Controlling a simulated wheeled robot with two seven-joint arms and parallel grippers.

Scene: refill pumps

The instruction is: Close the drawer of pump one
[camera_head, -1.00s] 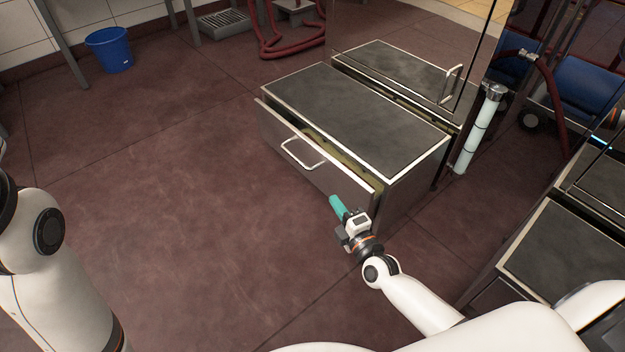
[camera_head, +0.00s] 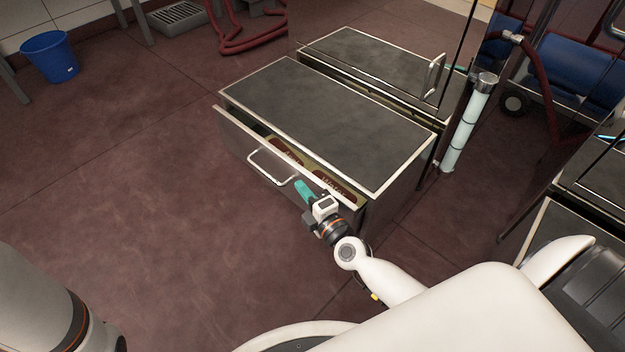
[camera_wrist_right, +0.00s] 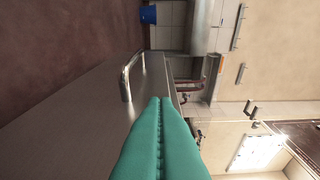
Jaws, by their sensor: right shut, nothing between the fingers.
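The drawer (camera_head: 238,137) of a low steel cabinet with a dark top (camera_head: 325,115) stands partly open, and reddish labelled items show inside it. Its front carries a silver bar handle (camera_head: 270,170). The handle also shows in the right wrist view (camera_wrist_right: 127,78), up and left of the fingertips. My right gripper (camera_head: 302,188) has teal fingers, shut and empty, close to the drawer front, right of the handle. I cannot tell whether they touch the front. In the right wrist view the teal fingers (camera_wrist_right: 162,105) are pressed together. My left gripper is out of view.
A glass panel stands behind the cabinet and reflects it. A pale cylinder (camera_head: 467,130) stands at the cabinet's right. The red floor left of the cabinet is clear.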

